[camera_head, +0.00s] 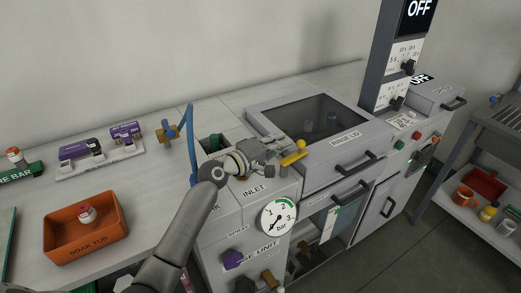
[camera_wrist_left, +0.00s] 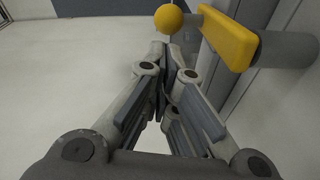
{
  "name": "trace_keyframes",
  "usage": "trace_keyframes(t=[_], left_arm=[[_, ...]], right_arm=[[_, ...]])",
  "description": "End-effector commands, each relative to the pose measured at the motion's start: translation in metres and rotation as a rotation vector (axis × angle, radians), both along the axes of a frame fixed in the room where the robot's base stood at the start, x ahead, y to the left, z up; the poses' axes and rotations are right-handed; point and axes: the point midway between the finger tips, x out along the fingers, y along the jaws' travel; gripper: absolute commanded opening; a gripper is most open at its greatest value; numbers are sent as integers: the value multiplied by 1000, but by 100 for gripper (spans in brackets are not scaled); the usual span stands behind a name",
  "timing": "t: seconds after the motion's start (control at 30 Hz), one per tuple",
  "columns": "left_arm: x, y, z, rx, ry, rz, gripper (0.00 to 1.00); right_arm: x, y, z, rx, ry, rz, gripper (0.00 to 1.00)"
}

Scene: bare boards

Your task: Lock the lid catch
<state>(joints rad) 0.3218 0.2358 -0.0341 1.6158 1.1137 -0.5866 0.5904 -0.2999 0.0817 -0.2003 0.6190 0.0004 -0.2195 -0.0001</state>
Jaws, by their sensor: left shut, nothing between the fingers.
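The rinse lid (camera_head: 318,117), a grey frame with a dark window, lies closed-looking on the grey unit right of the middle in the head view. A yellow lid catch (camera_head: 292,159) with a ball knob (camera_head: 301,144) is at its near left corner. In the wrist view the yellow catch bar (camera_wrist_left: 230,42) and round knob (camera_wrist_left: 169,18) show at the top, the bar joined to a grey cylinder. My left gripper (camera_head: 279,149) is shut and empty, just left of the catch. Its fingertips (camera_wrist_left: 174,50) are close to the knob; contact cannot be told. My right gripper is out of view.
A blue hose (camera_head: 190,145) rises behind my left arm. A pressure gauge (camera_head: 278,217) is on the unit's front below the gripper. Dark handles (camera_head: 354,163) stick out at right. An orange soak tub (camera_head: 63,243) stands on the left bench.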

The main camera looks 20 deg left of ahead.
Motion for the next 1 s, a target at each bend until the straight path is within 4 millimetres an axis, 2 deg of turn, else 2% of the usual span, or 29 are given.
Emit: trace_keyframes(t=[0.1,0.3,0.57,0.67,0.9,1.0], left_arm=[[-24,13,-1,4,3,0,0],[-60,31,2,3,2,-1,0],[-82,43,5,1,2,3,0],[-84,45,9,-3,11,33,0],[-89,50,15,-6,21,186,0],[-94,51,16,-4,13,230,0]], right_arm=[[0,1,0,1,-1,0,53],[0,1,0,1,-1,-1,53],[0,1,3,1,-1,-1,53],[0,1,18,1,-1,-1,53],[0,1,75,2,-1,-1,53],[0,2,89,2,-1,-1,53]])
